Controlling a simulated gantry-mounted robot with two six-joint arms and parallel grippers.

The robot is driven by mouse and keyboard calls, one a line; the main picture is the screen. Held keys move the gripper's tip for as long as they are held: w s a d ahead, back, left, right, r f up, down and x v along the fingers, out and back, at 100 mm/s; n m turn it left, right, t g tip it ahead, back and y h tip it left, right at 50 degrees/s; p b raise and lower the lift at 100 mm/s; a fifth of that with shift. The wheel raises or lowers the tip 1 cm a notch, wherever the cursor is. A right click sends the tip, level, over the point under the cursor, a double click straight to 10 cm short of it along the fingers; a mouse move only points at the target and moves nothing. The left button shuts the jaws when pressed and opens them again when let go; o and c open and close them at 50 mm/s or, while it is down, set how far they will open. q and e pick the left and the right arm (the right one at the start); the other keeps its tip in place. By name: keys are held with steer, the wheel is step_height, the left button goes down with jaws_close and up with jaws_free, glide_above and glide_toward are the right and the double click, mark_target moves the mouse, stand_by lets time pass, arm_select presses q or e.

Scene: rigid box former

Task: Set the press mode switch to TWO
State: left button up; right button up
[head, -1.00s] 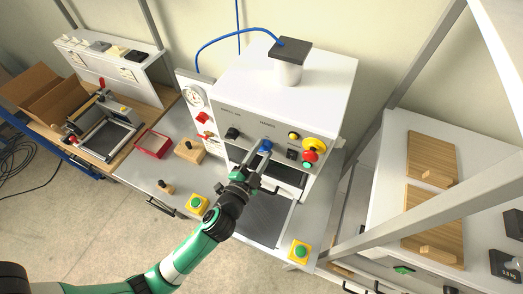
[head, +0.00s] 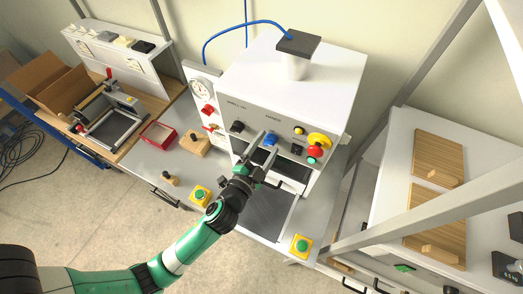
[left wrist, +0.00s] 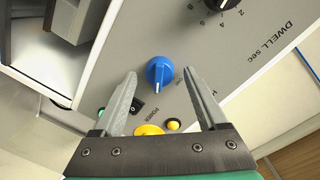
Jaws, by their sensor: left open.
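The press mode switch is a blue knob (head: 271,139) on the front panel of the white press. In the left wrist view the blue knob (left wrist: 159,72) has a pale pointer mark towards the bottom of the picture. My left gripper (head: 267,142) is open in front of the panel. In the left wrist view its fingertips (left wrist: 160,72) appear on either side of the knob, with gaps; whether they reach its depth I cannot tell. My right gripper is not in view.
A black dwell dial (head: 237,127) sits left of the knob. A yellow-and-red stop button (head: 316,149) and a small black rocker switch (left wrist: 137,105) sit to its right in the head view. Green buttons on yellow boxes (head: 200,195) stand at the table's front edge.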

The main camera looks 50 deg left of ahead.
arm_select(q)
steer(key=b+v, duration=0.2)
steer(key=v, duration=0.9)
steer(key=shift+s, duration=0.15)
steer(key=shift+d, duration=0.1)
